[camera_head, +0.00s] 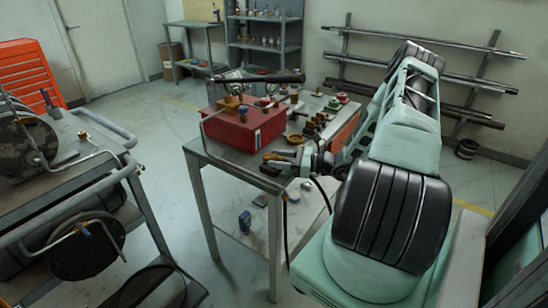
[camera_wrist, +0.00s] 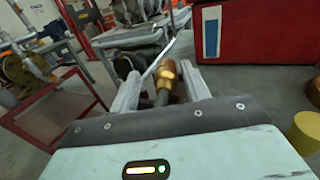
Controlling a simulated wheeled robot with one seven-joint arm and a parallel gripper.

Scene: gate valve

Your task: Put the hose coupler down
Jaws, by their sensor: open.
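The brass hose coupler (camera_wrist: 166,70) shows in the wrist view between the two fingers of my gripper (camera_wrist: 160,80). Its grey lower part runs down toward the palm. The fingers are apart, and I see a gap on the coupler's left side; whether the right finger touches it I cannot tell. In the head view my gripper (camera_head: 284,160) is at the front right corner of the workbench (camera_head: 222,158), with brass showing at the fingers. What bears the coupler from below is hidden.
A red box (camera_head: 243,130) stands on the bench, left of my gripper. Several brass and coloured fittings (camera_head: 314,122) stand behind it. A cart with hose reels (camera_head: 75,190) is at left. A dark hose (camera_head: 286,232) hangs by the bench. Floor between cart and bench is clear.

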